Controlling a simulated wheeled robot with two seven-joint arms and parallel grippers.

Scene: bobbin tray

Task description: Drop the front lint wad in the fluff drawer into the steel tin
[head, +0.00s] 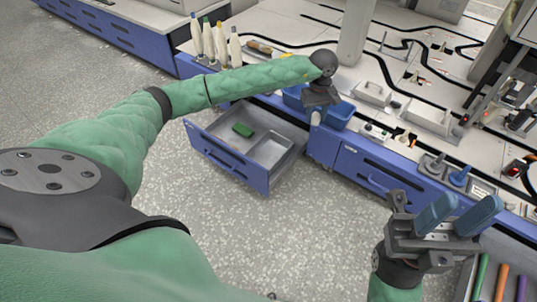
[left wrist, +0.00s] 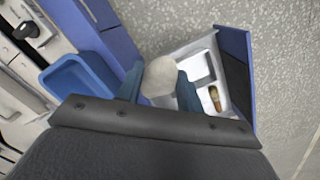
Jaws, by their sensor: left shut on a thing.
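My left gripper (head: 316,113) is shut on a pale, round lint wad, which shows between the blue fingers in the left wrist view (left wrist: 160,77). It is held above the open blue-fronted drawer's inner right end, beside a blue bin. The drawer (head: 228,158), also in the left wrist view (left wrist: 232,70), holds a pale grey square container (head: 271,151); I cannot tell whether this is the steel tin. No other lint wad is clearly visible. My right gripper (head: 458,214) is open and empty, at the lower right, with its blue fingers apart.
Speckled floor in front of the drawer is clear.

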